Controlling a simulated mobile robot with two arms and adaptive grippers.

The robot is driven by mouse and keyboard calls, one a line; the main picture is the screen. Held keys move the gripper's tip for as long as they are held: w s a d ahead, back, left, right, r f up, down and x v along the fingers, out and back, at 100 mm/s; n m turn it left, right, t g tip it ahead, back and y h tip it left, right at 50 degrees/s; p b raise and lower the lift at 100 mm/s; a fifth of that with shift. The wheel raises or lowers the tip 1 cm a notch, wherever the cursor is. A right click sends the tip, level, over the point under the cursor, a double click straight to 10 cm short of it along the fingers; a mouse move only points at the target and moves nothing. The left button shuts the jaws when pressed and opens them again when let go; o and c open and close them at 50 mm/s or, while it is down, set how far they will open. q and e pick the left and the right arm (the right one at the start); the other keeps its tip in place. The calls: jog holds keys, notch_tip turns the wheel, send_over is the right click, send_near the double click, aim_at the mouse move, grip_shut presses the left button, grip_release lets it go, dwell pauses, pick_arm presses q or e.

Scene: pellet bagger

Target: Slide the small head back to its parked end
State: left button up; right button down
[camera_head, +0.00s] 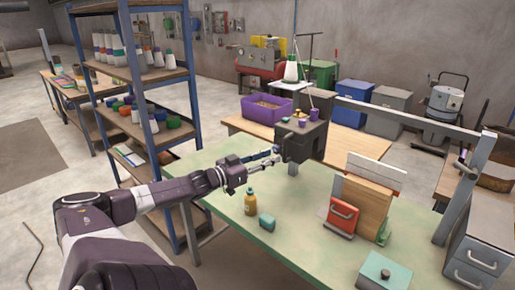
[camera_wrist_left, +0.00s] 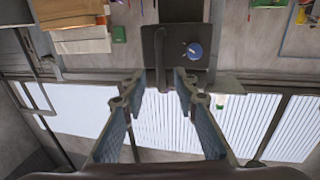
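The small head (camera_head: 303,138) is a dark grey box at the far edge of the green table. In the left wrist view the small head (camera_wrist_left: 177,62) shows a blue knob (camera_wrist_left: 194,51) and a dark upright bar handle (camera_wrist_left: 160,55). My left gripper (camera_head: 277,156) is open and reaches toward the head from the left. In the wrist view my left gripper (camera_wrist_left: 163,82) has its fingertips apart, one on either side of the bar's lower end. I cannot tell whether they touch it. My right gripper is not in view.
A blue-framed shelf (camera_head: 188,100) stands left. The table's middle is clear.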

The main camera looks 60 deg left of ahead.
pick_arm(q)
jog(key=s, duration=0.4)
jog(key=shift+s+r, duration=0.1)
jog(key=shift+s, duration=0.1)
dwell(0.6)
